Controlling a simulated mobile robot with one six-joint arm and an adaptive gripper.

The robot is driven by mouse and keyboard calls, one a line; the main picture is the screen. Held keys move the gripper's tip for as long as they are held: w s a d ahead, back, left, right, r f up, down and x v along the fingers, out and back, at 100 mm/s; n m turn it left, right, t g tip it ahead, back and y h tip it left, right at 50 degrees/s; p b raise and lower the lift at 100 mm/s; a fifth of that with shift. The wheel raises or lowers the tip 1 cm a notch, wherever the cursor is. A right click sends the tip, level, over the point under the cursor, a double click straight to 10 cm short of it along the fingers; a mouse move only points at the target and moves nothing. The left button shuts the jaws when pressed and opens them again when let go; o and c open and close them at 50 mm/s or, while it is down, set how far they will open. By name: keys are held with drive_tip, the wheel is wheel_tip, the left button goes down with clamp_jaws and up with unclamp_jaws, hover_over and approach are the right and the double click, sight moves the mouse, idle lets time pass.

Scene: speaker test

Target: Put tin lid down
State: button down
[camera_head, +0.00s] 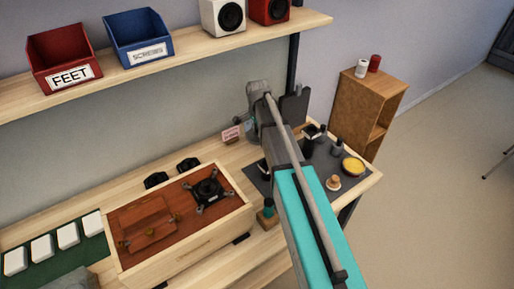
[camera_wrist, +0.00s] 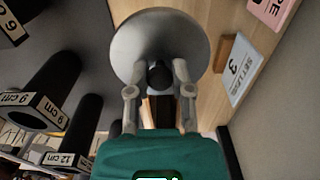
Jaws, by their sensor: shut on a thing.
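The tin lid (camera_wrist: 160,32) is a round grey disc with a dark knob, seen large at the top middle of the wrist view. My gripper (camera_wrist: 159,70) is shut on its knob, one finger on each side. In the head view my own arm hides most of the gripper and the lid, so I cannot tell there how high the lid is above the table. A round tin with yellow contents (camera_head: 353,166) stands without a cover on the dark mat (camera_head: 320,164) at the table's right end.
Dark tubes labelled in cm (camera_wrist: 52,90) stand left in the wrist view; a blue card (camera_wrist: 243,68) and pink card (camera_wrist: 275,10) are at right. In the head view a wooden speaker box (camera_head: 190,252) lies left of my arm. A shelf with bins (camera_head: 64,57) hangs above.

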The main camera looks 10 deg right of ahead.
sight(258, 148)
drive_tip(key=shift+f+b, duration=1.25)
drive_tip(key=shift+f, duration=0.4)
drive_tip(key=shift+f+b, duration=1.85)
drive_tip(key=shift+b, duration=0.05)
drive_tip(key=shift+f, duration=0.15)
drive_tip(key=c, duration=0.5)
unclamp_jaws()
wheel_tip(258, 148, up, 12)
drive_tip(key=p, duration=1.2)
drive_tip(key=shift+r, duration=0.2)
